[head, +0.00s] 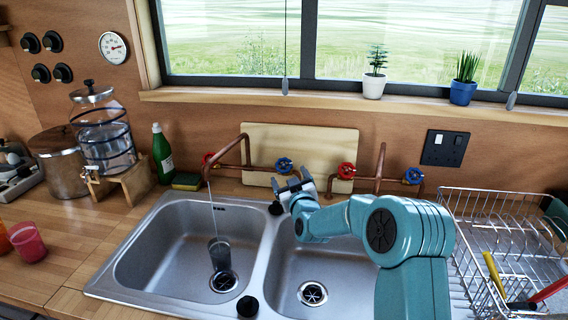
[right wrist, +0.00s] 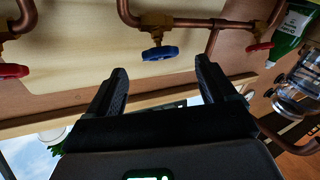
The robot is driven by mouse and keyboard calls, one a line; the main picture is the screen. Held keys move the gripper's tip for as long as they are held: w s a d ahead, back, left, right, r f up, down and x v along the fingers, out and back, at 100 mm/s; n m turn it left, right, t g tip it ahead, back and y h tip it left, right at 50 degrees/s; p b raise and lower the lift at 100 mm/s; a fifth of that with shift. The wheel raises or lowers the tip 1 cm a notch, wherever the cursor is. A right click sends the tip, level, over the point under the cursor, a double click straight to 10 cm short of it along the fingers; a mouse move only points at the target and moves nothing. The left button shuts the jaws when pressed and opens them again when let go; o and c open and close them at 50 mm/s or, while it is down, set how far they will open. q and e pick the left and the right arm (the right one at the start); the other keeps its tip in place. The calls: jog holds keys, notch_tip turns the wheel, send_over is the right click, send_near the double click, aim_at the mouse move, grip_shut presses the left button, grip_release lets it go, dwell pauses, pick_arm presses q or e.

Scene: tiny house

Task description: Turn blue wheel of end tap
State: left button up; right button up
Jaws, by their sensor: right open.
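Two copper taps stand behind the sinks, each with a red and a blue wheel. The left tap (head: 246,150) has a red wheel (head: 207,158) and a blue wheel (head: 284,165). The right tap (head: 379,165) has a red wheel (head: 346,171) and a blue wheel (head: 414,175). My right gripper (head: 291,183) is open and empty, just in front of the left tap's blue wheel. In the right wrist view that blue wheel (right wrist: 160,53) lies beyond the gap between the open fingertips (right wrist: 160,68), apart from them. My left gripper is not in view.
A thin water stream falls from the left tap toward a glass (head: 220,254) in the left sink basin (head: 165,255). A wooden board (head: 300,140) leans behind the taps. A green bottle (head: 162,155) and sponge (head: 186,181) stand left; a dish rack (head: 500,215) stands right.

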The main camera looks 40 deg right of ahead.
aim_at(285, 167)
jog(key=p+x, duration=0.1)
jog(key=x, duration=0.6)
jog(key=shift+w, duration=0.1)
jog(key=shift+w, duration=0.1)
jog(key=c, duration=1)
